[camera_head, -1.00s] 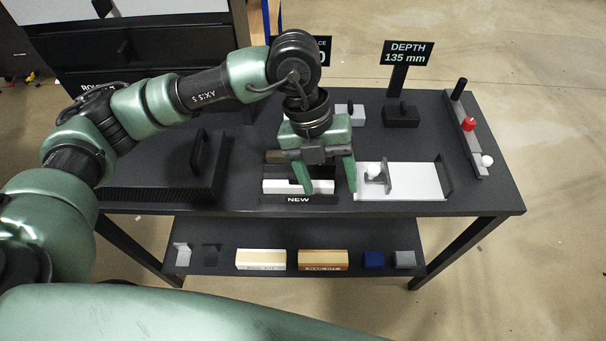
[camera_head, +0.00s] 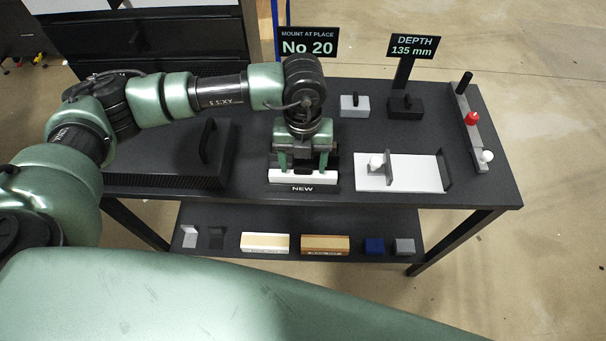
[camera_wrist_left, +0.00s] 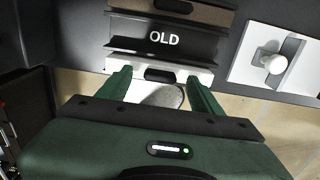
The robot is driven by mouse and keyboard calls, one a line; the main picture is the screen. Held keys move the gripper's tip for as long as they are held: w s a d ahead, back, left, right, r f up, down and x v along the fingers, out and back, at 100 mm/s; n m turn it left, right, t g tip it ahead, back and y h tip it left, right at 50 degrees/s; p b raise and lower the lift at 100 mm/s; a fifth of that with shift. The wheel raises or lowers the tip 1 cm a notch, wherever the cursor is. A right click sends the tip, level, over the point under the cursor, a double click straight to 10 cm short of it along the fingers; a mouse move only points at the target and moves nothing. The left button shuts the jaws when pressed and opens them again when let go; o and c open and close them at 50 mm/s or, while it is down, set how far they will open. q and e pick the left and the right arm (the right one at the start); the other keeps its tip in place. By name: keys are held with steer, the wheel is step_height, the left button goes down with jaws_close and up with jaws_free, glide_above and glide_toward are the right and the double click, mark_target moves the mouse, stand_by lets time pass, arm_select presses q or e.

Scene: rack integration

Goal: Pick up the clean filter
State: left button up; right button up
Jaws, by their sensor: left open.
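The clean filter is a white bar (camera_head: 285,177) in the black holder marked NEW (camera_head: 302,188), on the table top. It also shows in the left wrist view as a white bar (camera_wrist_left: 203,73) with a dark handle (camera_wrist_left: 160,75) at its middle. My left gripper (camera_head: 302,167) is open and points down over the bar. In the wrist view its two green fingers (camera_wrist_left: 158,85) reach to the bar, one on each side of the handle. I cannot tell whether they touch it. A brown bar (camera_wrist_left: 190,12) lies behind the label OLD. My right gripper is out of view.
A white plate with a knobbed block (camera_head: 420,174) lies to the right of the holder. A black handled box (camera_head: 170,165) is at the left. Grey (camera_head: 354,105) and black (camera_head: 405,107) handled blocks stand behind. Several small items lie on the lower shelf.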

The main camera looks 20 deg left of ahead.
arm_select(q)
jaws_close()
